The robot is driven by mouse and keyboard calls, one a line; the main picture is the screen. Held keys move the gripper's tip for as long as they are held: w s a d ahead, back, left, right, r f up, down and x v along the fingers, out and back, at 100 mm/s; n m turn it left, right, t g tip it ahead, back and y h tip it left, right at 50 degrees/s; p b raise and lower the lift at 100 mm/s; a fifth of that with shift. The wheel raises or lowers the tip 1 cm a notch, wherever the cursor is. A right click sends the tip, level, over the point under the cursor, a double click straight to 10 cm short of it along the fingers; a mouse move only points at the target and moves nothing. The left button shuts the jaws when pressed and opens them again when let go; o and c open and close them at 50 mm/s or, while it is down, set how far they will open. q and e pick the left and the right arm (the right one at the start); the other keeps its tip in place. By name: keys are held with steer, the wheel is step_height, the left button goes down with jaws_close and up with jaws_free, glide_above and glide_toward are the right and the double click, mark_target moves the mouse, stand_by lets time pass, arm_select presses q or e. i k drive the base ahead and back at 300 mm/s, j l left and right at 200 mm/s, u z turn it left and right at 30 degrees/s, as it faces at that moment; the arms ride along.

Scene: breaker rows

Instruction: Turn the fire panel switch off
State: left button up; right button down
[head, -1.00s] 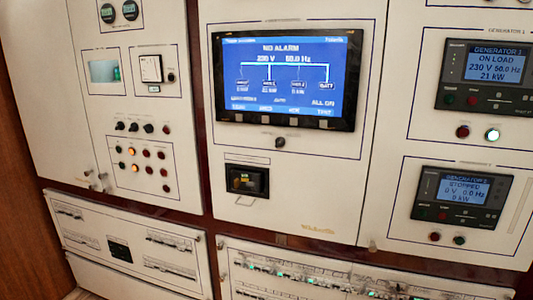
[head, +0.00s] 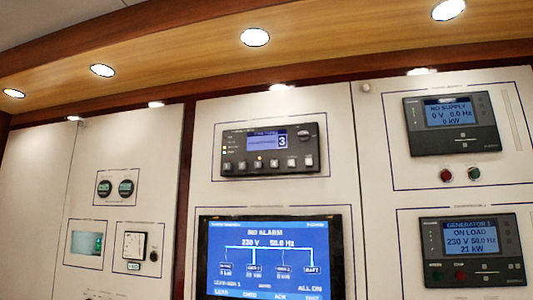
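A dark control unit (head: 274,151) is mounted high on the middle white panel, above the large blue screen. It has a small blue display with a "3", small lit indicators at its left and a row of buttons below. A small round knob or key switch (head: 304,134) is at its upper right; its position is too small to read. The lettering is too blurred to tell which fitting is the fire panel switch. Neither of my grippers is in view.
The large screen (head: 269,258) reads "NO ALARM". Round gauges (head: 115,188), a small screen (head: 86,243) and a meter (head: 135,246) are on the left. A wooden overhang (head: 190,62) with lamps runs above.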

mark_target(304, 135)
steer(key=i+j, duration=0.3)
steer(key=i, duration=0.2)
steer(key=i+j+z, duration=0.25)
steer(key=z, duration=0.2)
steer(key=i+j+z, duration=0.45)
